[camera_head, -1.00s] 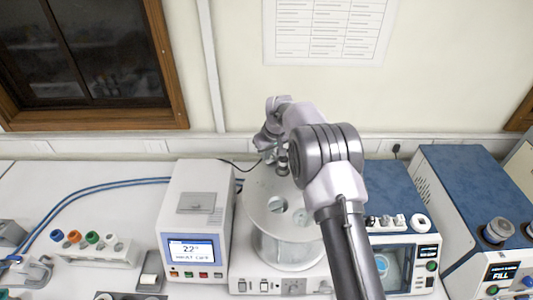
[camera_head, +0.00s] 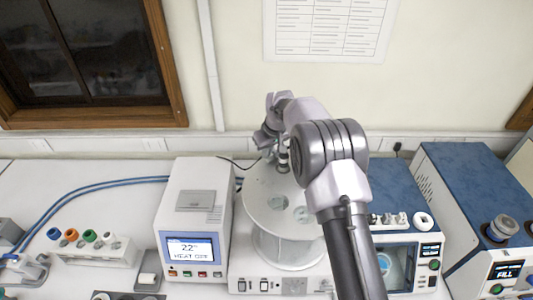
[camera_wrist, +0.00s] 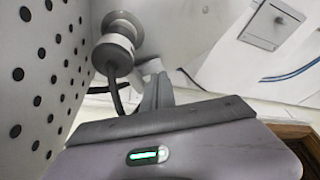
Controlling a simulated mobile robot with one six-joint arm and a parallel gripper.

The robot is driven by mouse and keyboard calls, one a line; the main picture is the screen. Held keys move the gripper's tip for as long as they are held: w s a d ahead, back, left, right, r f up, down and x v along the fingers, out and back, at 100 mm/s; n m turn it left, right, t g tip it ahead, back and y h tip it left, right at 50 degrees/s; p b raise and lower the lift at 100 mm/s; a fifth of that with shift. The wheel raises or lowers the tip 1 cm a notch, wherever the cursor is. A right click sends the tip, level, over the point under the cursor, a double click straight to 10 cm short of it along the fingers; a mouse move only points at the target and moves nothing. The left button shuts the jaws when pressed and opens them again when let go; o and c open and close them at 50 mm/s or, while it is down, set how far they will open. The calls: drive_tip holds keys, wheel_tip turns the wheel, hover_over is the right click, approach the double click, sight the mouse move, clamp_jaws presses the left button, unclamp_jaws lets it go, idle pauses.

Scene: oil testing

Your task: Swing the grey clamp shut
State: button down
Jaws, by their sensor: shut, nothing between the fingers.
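My gripper (camera_head: 268,146) is at the back edge of the clear round bath (camera_head: 250,205), low beside the dark upright fitting on its lid. It is small and partly covered by my wrist; it is shut with nothing held. I cannot pick out the grey clamp with certainty in either view. Whether my gripper touches anything there cannot be told.
A white heater unit with a screen (camera_head: 190,230) stands left of the bath. A blue-topped instrument (camera_head: 392,190) stands right, partly behind my arm, with another (camera_head: 465,185) beyond. A rack with coloured caps (camera_head: 95,252) and blue hoses (camera_head: 110,185) lie left. The wall is close behind.

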drive_tip(key=shift+s+f+b, duration=0.2)
drive_tip(key=shift+s+b, duration=0.05)
drive_tip(key=shift+b, duration=0.65)
drive_tip(key=shift+s+d+r+b, duration=0.25)
drive_tip(key=shift+s+b, duration=0.2)
drive_tip(key=shift+b, duration=0.55)
